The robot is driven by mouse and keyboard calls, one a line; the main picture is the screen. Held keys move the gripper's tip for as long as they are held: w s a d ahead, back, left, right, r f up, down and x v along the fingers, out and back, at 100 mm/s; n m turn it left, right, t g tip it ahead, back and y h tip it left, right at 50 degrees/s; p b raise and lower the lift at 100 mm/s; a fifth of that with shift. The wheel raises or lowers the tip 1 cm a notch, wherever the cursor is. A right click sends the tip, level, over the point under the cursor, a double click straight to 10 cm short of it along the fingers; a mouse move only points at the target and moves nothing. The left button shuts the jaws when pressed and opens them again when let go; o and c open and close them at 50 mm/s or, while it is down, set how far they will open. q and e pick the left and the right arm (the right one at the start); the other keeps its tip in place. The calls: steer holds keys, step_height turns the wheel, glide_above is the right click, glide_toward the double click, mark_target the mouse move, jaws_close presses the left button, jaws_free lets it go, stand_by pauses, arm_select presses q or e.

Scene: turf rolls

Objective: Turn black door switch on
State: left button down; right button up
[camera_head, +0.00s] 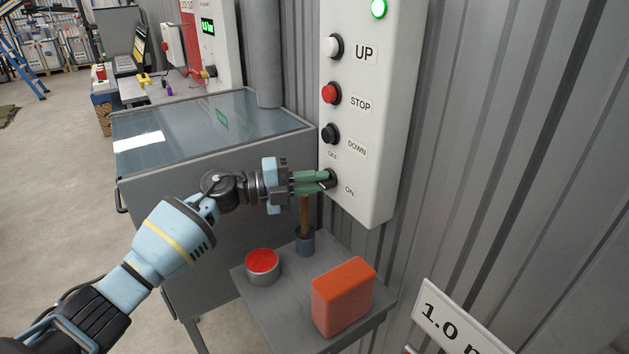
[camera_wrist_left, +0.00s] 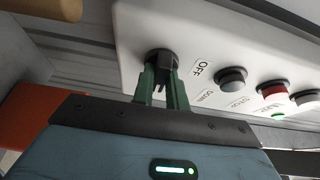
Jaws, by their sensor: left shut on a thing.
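The black door switch (camera_head: 333,176) is a round knob low on the white control panel (camera_head: 372,190), with OFF printed above it and ON at its lower right. My left gripper (camera_head: 322,181) reaches in from the left, and its green fingers are closed on the knob. In the left wrist view the black knob (camera_wrist_left: 161,58) shows between and beyond the two fingertips (camera_wrist_left: 163,84), near the OFF label. The fingers partly cover the knob, so I cannot tell which label it points to. My right gripper is not in view.
Black DOWN (camera_head: 331,133), red STOP (camera_head: 331,93) and white UP (camera_head: 334,46) buttons sit above the switch. A small grey table (camera_head: 283,305) below holds an orange block (camera_head: 343,297), a red-topped tin (camera_head: 262,264) and a brush-like tool (camera_head: 305,242). A grey cabinet (camera_head: 225,135) stands left.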

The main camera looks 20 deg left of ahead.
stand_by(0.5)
arm_select(q)
steer(key=c, duration=1.4)
jaws_free()
steer(key=shift+r, duration=0.1)
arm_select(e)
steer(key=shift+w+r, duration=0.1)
